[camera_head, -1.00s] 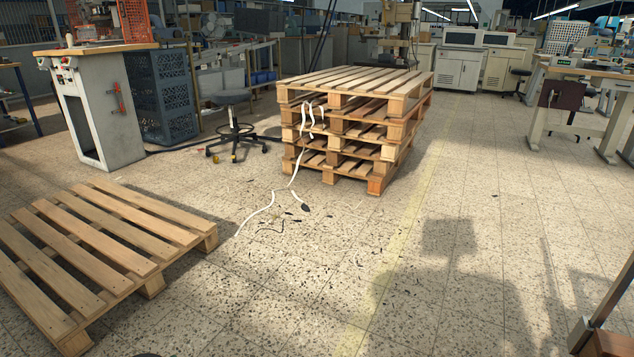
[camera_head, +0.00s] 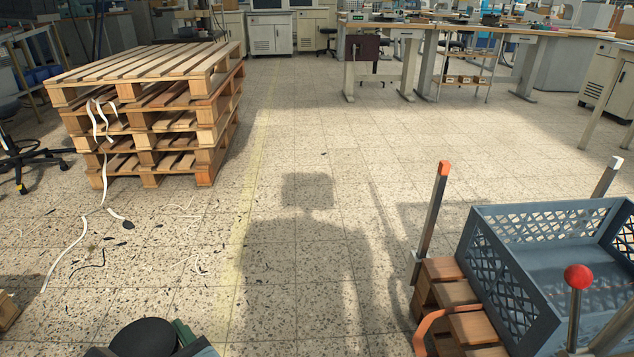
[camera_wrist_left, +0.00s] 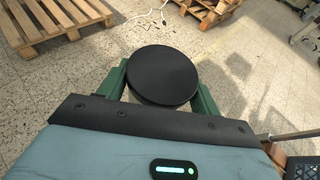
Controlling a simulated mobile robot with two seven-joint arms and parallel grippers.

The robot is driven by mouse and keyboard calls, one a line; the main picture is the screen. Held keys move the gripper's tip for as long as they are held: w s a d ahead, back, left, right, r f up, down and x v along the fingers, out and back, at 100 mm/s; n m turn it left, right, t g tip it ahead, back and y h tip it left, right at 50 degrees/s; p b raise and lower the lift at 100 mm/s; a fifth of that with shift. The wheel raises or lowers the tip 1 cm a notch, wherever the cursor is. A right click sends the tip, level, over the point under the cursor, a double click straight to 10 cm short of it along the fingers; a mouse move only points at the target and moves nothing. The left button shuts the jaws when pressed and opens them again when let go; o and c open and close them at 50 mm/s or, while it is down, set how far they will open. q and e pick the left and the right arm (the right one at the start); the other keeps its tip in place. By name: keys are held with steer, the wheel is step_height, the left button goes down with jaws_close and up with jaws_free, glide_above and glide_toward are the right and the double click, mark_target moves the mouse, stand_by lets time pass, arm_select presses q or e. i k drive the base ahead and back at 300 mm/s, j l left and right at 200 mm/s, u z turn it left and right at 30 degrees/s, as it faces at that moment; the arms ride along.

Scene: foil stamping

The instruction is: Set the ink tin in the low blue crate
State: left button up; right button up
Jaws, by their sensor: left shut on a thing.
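The ink tin is a round, black-topped tin (camera_wrist_left: 163,72), seen from above in the left wrist view. My left gripper (camera_wrist_left: 158,92) is shut on it, with a green finger on each side. The tin's top also shows at the bottom edge of the head view (camera_head: 142,338), with part of the gripper beside it; its lower part is hidden. A blue-grey crate (camera_head: 508,296) with lattice sides stands at the lower right of the head view, well to the right of the tin. Its visible inside looks empty; its near right part is cut off. My right gripper is not in view.
Wooden blocks or slats (camera_head: 450,292) lie along the crate's left side. An orange-tipped post (camera_head: 432,215), a red ball-topped rod (camera_head: 577,290) and another metal post (camera_head: 607,178) rise around it. Stacked pallets (camera_head: 150,120) stand at left. The middle floor is clear.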

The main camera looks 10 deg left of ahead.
mark_target(596, 288)
steer(key=i+j+z, duration=0.15)
steer(key=z, duration=0.3)
steer(key=i+j+z, duration=0.25)
steer(key=z, duration=0.15)
steer(key=i+j+z, duration=0.2)
steer(key=z, duration=0.25)
steer(key=i+j+z, duration=0.1)
steer(key=j+z, duration=0.3)
steer(key=i+j+z, duration=0.15)
steer(key=j+z, duration=0.3)
steer(key=i+j+z, duration=0.1)
steer(key=j+z, duration=0.75)
steer(key=l, duration=0.1)
